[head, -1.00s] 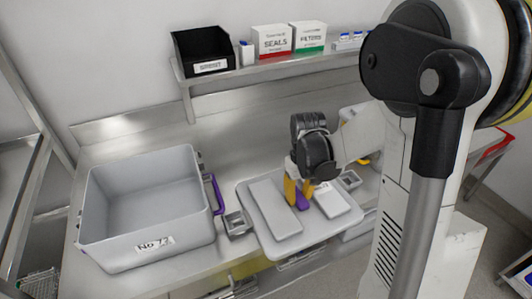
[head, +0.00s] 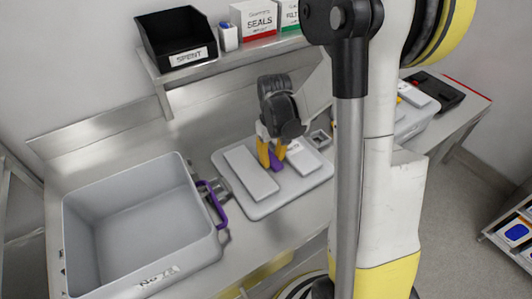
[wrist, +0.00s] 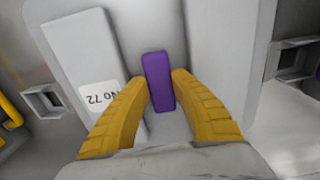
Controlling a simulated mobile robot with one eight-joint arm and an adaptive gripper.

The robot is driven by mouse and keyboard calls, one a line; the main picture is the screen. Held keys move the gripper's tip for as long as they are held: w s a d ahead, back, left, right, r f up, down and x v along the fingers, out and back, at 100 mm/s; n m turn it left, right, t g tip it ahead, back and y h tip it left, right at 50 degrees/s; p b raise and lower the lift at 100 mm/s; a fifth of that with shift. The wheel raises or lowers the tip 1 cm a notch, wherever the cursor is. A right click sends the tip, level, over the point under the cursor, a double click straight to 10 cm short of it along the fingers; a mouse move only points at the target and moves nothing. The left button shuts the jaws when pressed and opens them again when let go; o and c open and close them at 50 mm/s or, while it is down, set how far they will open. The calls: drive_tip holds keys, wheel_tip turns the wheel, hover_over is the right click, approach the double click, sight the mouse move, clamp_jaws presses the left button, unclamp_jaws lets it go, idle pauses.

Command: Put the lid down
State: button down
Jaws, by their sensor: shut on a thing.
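The lid (head: 258,206) is a light grey slab with raised panels, a "No 72" label and a purple handle (wrist: 157,80). In the head view it is to the right of the grey tub (head: 209,250). My gripper (head: 270,163) is above the lid's middle, its yellow fingers on either side of the purple handle, shut on it. In the wrist view the lid (wrist: 228,60) spreads beneath my fingers (wrist: 160,90), with metal clips at both sides. I cannot tell whether the lid's underside touches the steel counter (head: 120,150).
The open, empty tub with a purple side handle stands close left of the lid. A shelf (head: 215,65) behind carries a black "SPENT" bin (head: 175,35) and boxes. My arm hides part of the counter on the right.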

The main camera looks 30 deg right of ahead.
sight(273, 160)
drive_tip(key=shift+f, duration=0.1)
drive_tip(key=shift+s, duration=0.35)
drive_tip(key=c, duration=1.2)
unclamp_jaws()
wheel_tip(273, 160, up, 12)
drive_tip(key=p, duration=0.4)
drive_tip(key=s+a+r+t, duration=0.7)
drive_tip(key=s+a+r, duration=0.3)
drive_tip(key=a, duration=0.3)
drive_tip(key=shift+s, duration=0.55)
drive_tip(key=shift+f, duration=0.15)
